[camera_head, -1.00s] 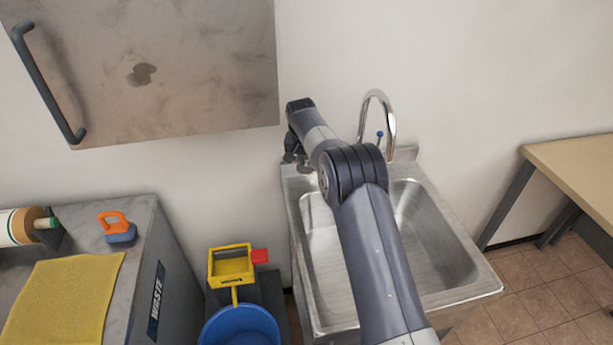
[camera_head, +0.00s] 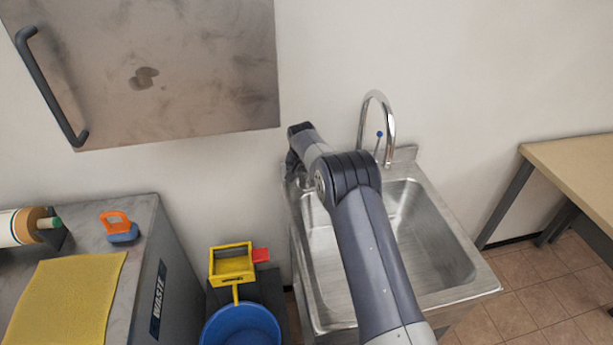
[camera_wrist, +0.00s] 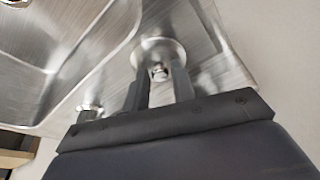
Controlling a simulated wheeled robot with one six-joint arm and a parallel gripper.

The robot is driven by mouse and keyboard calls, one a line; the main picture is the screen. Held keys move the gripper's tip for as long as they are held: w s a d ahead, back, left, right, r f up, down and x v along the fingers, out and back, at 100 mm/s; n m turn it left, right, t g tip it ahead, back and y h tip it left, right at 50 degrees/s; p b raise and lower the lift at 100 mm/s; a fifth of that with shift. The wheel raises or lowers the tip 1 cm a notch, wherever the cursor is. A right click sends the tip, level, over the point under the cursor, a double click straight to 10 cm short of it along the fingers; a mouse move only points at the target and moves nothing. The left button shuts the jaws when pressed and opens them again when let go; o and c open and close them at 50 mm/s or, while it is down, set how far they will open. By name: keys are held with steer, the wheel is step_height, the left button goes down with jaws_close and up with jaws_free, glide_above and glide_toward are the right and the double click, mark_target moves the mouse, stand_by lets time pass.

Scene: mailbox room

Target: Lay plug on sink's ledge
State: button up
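The plug (camera_wrist: 171,47) is a round metal disc with a small knob, seen in the wrist view just beyond my fingertips. My gripper (camera_wrist: 160,76) has a finger on each side of the knob and appears shut on it. The disc is over or on the sink's brushed metal ledge (camera_wrist: 211,62); contact is hard to tell. In the head view, my gripper (camera_head: 296,178) is low over the back left corner of the sink (camera_head: 445,235), largely hidden by my arm. The plug cannot be made out clearly there.
A curved chrome faucet (camera_head: 390,125) with a blue-tipped lever stands behind the basin. A wall cabinet (camera_head: 170,75) hangs at upper left. A yellow wringer (camera_head: 231,265) and blue bucket (camera_head: 240,328) stand left of the sink. A wooden table (camera_head: 575,170) is at right.

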steer(key=shift+o, duration=1.4)
steer(key=shift+r, duration=0.3)
steer(key=b+v, duration=0.2)
steer(key=v, duration=0.9)
steer(key=shift+r, duration=0.35)
steer(key=shift+s, duration=0.15)
